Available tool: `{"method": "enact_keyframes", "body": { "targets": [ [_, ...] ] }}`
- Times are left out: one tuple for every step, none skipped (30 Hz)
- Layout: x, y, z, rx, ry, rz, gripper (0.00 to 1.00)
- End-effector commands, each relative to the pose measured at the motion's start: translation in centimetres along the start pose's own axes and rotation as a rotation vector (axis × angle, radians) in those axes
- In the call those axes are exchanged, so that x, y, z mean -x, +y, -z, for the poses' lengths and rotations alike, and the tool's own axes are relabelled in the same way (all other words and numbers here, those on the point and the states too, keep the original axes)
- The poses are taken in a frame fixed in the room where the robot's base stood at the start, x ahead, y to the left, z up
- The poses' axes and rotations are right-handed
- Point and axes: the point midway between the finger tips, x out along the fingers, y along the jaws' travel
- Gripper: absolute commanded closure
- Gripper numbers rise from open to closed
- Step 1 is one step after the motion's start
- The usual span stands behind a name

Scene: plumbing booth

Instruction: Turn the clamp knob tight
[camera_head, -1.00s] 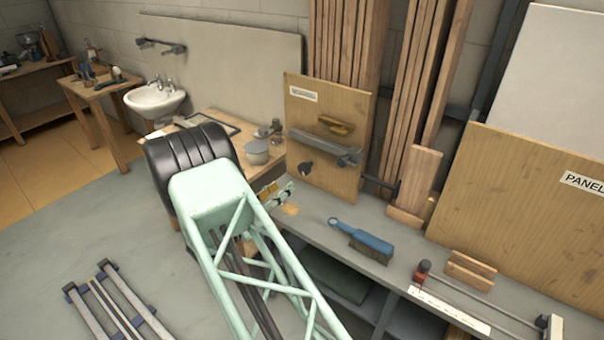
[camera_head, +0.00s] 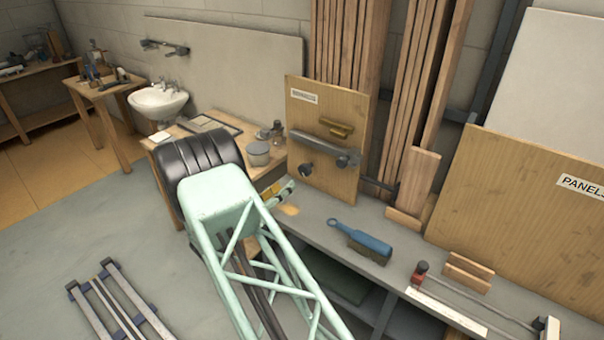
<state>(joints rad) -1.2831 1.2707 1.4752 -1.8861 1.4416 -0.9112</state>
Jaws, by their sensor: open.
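A wooden board (camera_head: 342,179) stands upright at the back of the bench. It carries a grey bar fitting (camera_head: 318,145), a yellowish-brown block (camera_head: 337,129) above it and a dark round knob (camera_head: 306,170) below it. I cannot tell for sure which part is the clamp knob. My gripper (camera_head: 289,188) shows as a small pale green and yellow shape left of the board's lower edge, just below and left of the dark knob. It is open and appears apart from the knob. My pale green arm hides part of it.
A blue-handled brush (camera_head: 366,241) lies on the grey bench (camera_head: 318,218). To the right are a red-ended long bar tool (camera_head: 421,270) and a wooden block (camera_head: 468,271). A grey pot (camera_head: 258,154) stands on the wooden table behind my arm. A sink (camera_head: 158,101) is at the back left.

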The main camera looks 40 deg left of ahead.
Motion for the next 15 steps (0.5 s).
{"method": "enact_keyframes", "body": {
  "targets": [
    [-0.5,0.0,0.1,0.0,0.001,0.001,0.56],
    [-0.8,0.0,0.1,0.0,0.001,0.001,0.56],
    [-1.2,-0.1,0.1,0.0,0.001,0.002,0.56],
    [-1.6,-0.1,0.1,0.0,0.001,0.002,0.56],
    [-1.9,-0.1,0.1,0.0,0.001,0.002,0.56],
    [-2.4,-0.1,0.1,-0.001,0.001,0.002,0.56],
    [-2.8,-0.1,0.1,-0.001,0.0,0.003,0.56],
    [-3.2,-0.1,0.1,-0.001,0.0,0.003,0.56],
    [-3.8,-0.1,0.1,-0.001,0.0,0.002,0.56],
    [-4.1,-0.1,0.1,-0.001,0.0,0.002,0.56],
    [-4.5,0.0,0.1,-0.001,0.001,0.001,0.56],
    [-5.0,0.0,0.1,-0.001,0.001,0.001,0.56],
    [-5.5,0.0,0.1,-0.001,0.001,0.002,0.56],
    [-5.9,-0.1,0.1,-0.001,0.001,0.002,0.56],
    [-6.4,-0.1,0.1,-0.001,0.001,0.002,0.56]
  ]
}}
